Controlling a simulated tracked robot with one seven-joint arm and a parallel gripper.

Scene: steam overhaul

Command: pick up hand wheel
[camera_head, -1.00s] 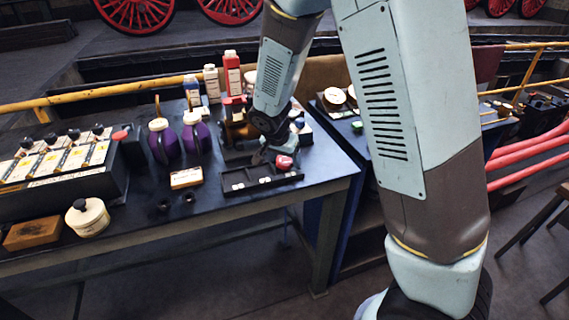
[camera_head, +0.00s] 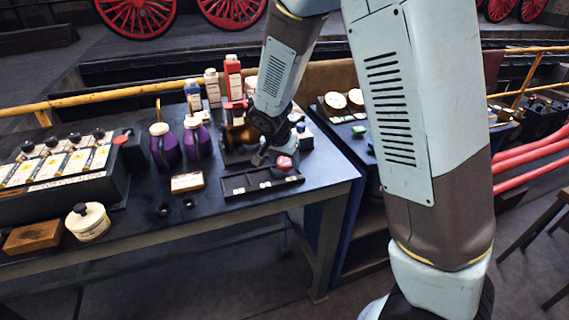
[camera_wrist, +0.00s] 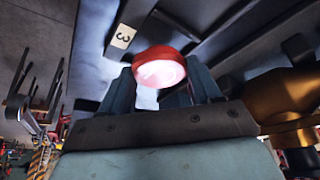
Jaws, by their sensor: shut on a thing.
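The hand wheel (camera_head: 284,163) is a small round red piece near the right end of the workbench. In the wrist view the red wheel (camera_wrist: 159,66) sits between the fingers, its round face towards the camera. My gripper (camera_head: 272,157) reaches down to it above the black compartment tray (camera_head: 235,192). In the wrist view my gripper (camera_wrist: 162,84) is shut on the wheel, one finger on each side. The gap between wheel and tray is too small to judge in the head view.
A brass valve body (camera_head: 237,132) stands just left of my gripper; it also shows close by in the wrist view (camera_wrist: 285,92). The bench front edge is clear.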

